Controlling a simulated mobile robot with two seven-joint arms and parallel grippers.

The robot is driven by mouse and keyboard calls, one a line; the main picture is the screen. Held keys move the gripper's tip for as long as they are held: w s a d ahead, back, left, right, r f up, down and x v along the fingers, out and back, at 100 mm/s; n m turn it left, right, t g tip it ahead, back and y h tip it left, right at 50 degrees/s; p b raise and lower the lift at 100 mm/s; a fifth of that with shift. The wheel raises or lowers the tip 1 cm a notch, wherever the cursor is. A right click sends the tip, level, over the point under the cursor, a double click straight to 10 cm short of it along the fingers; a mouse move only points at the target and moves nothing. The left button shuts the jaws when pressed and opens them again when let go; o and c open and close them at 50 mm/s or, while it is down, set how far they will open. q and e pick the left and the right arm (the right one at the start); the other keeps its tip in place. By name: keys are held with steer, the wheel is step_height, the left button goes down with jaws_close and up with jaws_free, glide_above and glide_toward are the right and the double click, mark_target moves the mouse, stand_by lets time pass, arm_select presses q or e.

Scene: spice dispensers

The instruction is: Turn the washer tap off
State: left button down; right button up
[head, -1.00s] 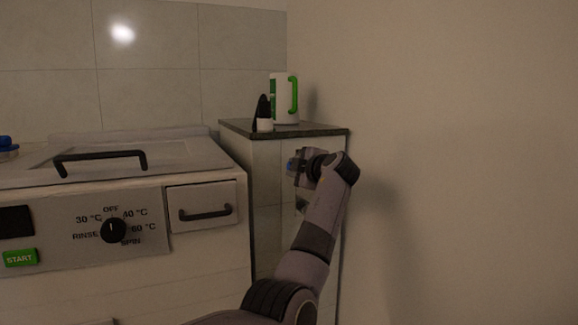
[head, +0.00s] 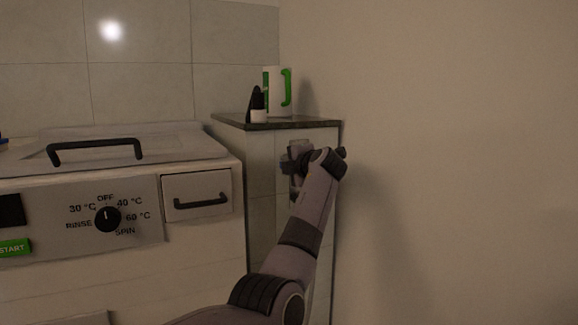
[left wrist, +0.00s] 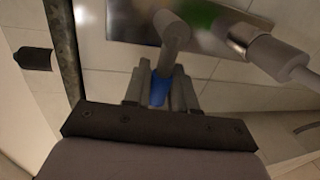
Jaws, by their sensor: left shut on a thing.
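The washer tap shows in the left wrist view, with a blue handle (left wrist: 159,90) and a grey metal stem (left wrist: 173,36) in front of a shiny metal plate (left wrist: 125,18). My left gripper (left wrist: 160,84) has its fingers on both sides of the blue handle and is shut on it. In the head view my left gripper (head: 296,160) is at the front of the narrow tiled cabinet (head: 262,190), below its dark top. The tap is hidden there behind my gripper and wrist. My right gripper is in neither view.
A grey hose fitting (left wrist: 268,52) runs off right of the tap. The washer (head: 85,270) with its dial (head: 107,219) stands left of the cabinet. A white and green jug (head: 277,92) and a black-and-white dispenser (head: 257,105) stand on the cabinet. A bare wall is close on the right.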

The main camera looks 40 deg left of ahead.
arm_select(q)
steer(key=shift+f, duration=0.15)
steer(key=c, duration=1.1)
jaws_free()
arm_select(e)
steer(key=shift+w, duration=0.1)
arm_select(q)
steer(key=shift+s+d, duration=0.1)
steer(key=shift+d, duration=0.15)
steer(key=p+v, duration=0.1)
steer(key=v, duration=0.5)
steer(key=shift+s+d, duration=0.1)
steer(key=shift+d, duration=0.15)
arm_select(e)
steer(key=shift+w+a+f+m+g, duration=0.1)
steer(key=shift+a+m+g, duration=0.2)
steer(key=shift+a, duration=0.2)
